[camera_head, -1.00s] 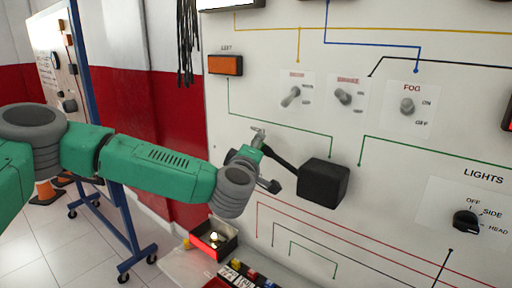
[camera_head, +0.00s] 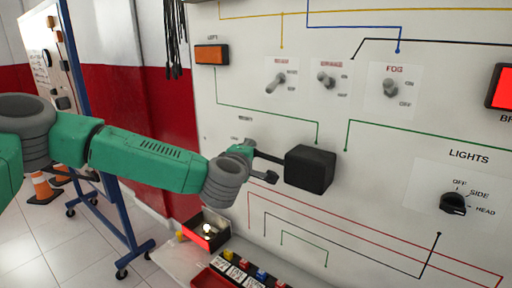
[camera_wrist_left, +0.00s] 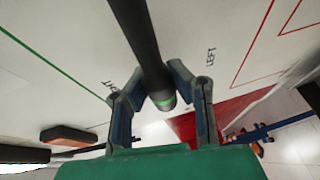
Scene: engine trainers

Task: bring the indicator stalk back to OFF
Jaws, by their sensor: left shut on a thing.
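The indicator stalk (camera_head: 268,156) is a black rod coming out of the left side of a black box (camera_head: 311,169) on the white panel. In the head view it lies nearly level, sloping slightly up to the left. My left gripper (camera_head: 253,160) is at its outer end. In the wrist view the stalk (camera_wrist_left: 140,35) runs between the two fingers of my left gripper (camera_wrist_left: 156,72), which is shut on it. Its green-banded tip sticks out between them. LEFT is printed beside the right finger; the label near the left finger is partly hidden. My right gripper is not in view.
An orange lamp (camera_head: 211,54) labelled LEFT is above the stalk. Toggle switches, a FOG switch (camera_head: 390,88) and a LIGHTS knob (camera_head: 453,204) are on the panel. A red lamp (camera_head: 502,87) glows at right.

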